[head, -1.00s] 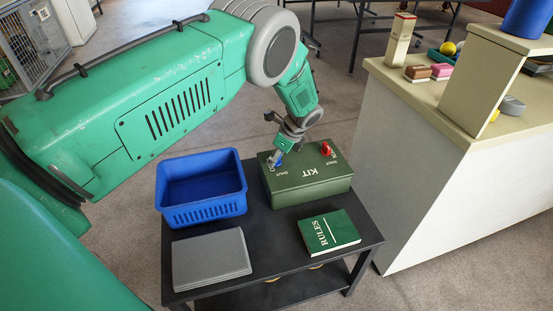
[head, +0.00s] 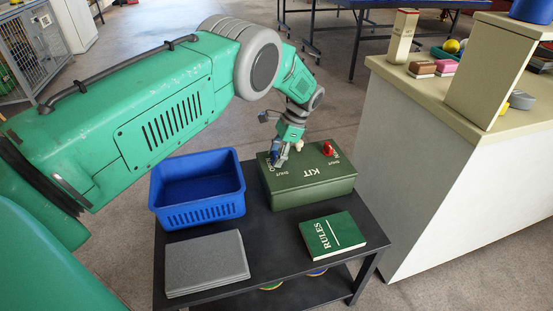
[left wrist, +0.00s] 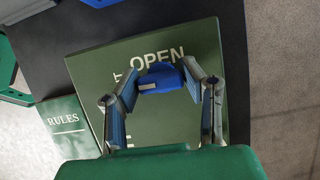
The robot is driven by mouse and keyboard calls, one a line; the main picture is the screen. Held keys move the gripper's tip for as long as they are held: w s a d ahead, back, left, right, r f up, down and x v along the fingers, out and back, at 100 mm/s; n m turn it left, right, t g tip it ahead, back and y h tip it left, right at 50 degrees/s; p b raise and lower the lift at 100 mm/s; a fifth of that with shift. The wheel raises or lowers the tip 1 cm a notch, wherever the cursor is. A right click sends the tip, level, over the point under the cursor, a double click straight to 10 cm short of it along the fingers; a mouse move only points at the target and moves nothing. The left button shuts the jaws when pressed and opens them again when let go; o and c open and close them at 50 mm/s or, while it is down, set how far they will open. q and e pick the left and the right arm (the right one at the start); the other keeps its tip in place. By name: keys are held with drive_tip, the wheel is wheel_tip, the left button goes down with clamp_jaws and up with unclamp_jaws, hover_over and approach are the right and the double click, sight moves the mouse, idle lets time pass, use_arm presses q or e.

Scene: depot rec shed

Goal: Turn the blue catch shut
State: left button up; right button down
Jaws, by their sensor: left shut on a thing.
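The green kit box (head: 312,184) sits on the black cart, its lid marked KIT, with SHUT lettering near each catch. The blue catch (left wrist: 160,78) is on the lid, by the word OPEN in the left wrist view. My left gripper (left wrist: 162,84) is shut on the blue catch, one finger on each side of it. In the head view the left gripper (head: 277,157) is over the lid's far left part and mostly hides the catch. A red catch (head: 328,149) is at the lid's far right. My right gripper is not in view.
A blue basket (head: 199,212) stands left of the box. A grey folder (head: 207,264) and a green RULES book (head: 333,235) lie in front on the cart (head: 270,245). A counter (head: 440,95) with several items stands to the right.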

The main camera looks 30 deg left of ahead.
use_arm(q)
drive_tip(key=shift+w+n, duration=0.1)
drive_tip(key=shift+n, duration=0.2)
drive_tip(key=o, duration=1.1)
drive_tip(key=shift+o, duration=0.2)
drive_tip(key=shift+w+d+r, duration=0.1)
drive_tip(key=shift+r, duration=0.15)
drive_tip(key=v, duration=1.1)
drive_tip(key=shift+w, duration=0.15)
drive_tip(key=shift+r, duration=0.1)
